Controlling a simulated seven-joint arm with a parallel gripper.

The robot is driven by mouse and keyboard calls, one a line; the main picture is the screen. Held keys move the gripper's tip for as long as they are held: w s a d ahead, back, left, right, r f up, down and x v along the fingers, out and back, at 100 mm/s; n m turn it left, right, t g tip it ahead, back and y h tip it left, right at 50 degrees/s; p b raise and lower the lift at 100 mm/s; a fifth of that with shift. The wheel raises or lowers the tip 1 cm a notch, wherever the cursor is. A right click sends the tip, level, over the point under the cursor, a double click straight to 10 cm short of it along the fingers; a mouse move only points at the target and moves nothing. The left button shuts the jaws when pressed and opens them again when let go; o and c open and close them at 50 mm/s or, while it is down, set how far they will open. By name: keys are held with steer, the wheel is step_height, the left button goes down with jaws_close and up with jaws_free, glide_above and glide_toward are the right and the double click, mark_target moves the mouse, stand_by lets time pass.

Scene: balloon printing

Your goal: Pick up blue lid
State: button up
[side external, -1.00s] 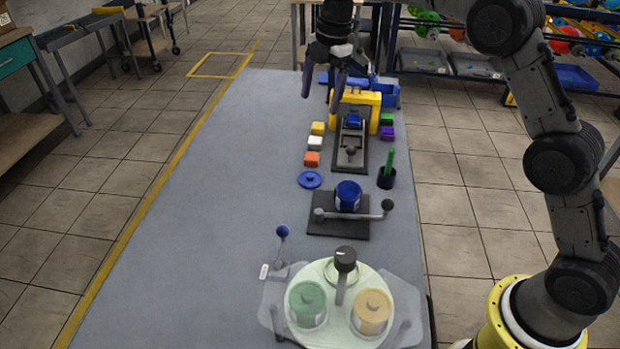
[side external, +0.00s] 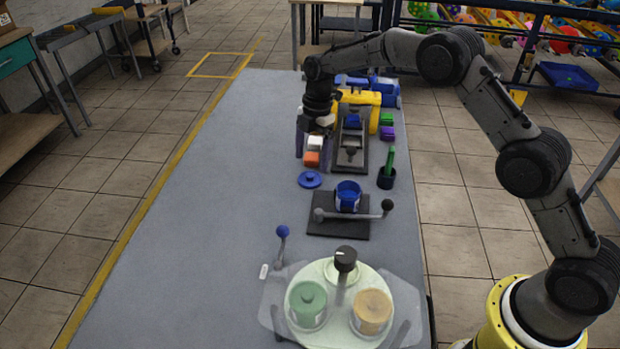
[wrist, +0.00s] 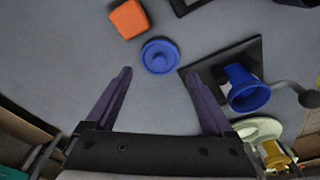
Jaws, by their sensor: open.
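The blue lid (side external: 310,179) is a small round disc with a knob, lying flat on the grey table left of the black clamp base. It also shows in the wrist view (wrist: 159,56), ahead of the fingertips and between their lines. My gripper (side external: 313,152) is above the table behind the lid, near the orange and white blocks. In the wrist view my gripper (wrist: 160,82) has its two purple fingers wide apart with nothing between them. The blue pot (side external: 348,195) stands open in the clamp (side external: 338,228) right of the lid.
An orange block (wrist: 129,19) lies close to the lid. A black press plate (side external: 350,160), a dark cup with a green stick (side external: 387,178) and a round turntable (side external: 338,272) with green and tan pots stand around. The table's left side is clear.

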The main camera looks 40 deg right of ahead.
mark_target(310, 175)
steer(key=f, duration=0.4)
steer(key=shift+a+f, duration=0.2)
steer(key=shift+f, duration=0.2)
steer(key=c, duration=1)
